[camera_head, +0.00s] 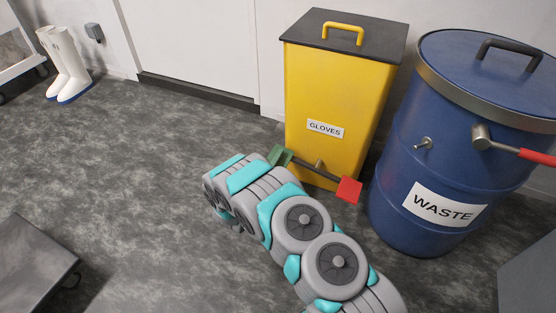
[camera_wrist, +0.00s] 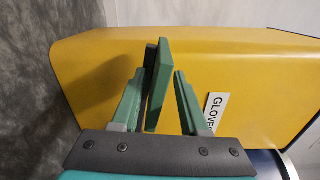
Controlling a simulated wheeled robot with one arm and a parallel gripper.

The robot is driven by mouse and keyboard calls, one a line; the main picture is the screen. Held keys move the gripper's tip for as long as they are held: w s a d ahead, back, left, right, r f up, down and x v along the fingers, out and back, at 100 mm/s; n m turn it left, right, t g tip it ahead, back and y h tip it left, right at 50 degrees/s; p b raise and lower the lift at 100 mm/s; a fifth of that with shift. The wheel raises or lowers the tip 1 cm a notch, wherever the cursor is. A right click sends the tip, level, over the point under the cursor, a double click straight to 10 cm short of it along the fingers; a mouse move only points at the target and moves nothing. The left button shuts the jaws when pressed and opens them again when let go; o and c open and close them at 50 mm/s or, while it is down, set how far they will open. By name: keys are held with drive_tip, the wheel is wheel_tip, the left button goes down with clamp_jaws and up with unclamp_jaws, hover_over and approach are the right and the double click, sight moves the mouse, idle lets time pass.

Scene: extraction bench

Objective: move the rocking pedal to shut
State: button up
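The rocking pedal is a dark bar on the lower front of the yellow GLOVES bin (camera_head: 334,95), with a red plate (camera_head: 349,190) at its right end and a green plate (camera_head: 281,155) at its left. The red end sits lower in the picture. The bin's dark lid (camera_head: 370,32) looks shut. In the wrist view, my gripper (camera_wrist: 159,75) is open, its two green fingers on either side of the green plate (camera_wrist: 160,85). A gap shows on the right finger's side; contact on the left is unclear. In the head view my arm hides the gripper.
A blue WASTE drum (camera_head: 415,165) with a red-handled lever (camera_head: 538,157) stands close right of the bin. White boots (camera_head: 66,65) stand by the wall at far left. A dark low platform (camera_head: 35,265) is at lower left. The floor between is clear.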

drive_tip(key=shift+s+a, duration=0.1)
drive_tip(key=v, duration=0.7)
drive_tip(key=shift+s, duration=0.3)
drive_tip(key=shift+a, duration=0.1)
idle(0.4)
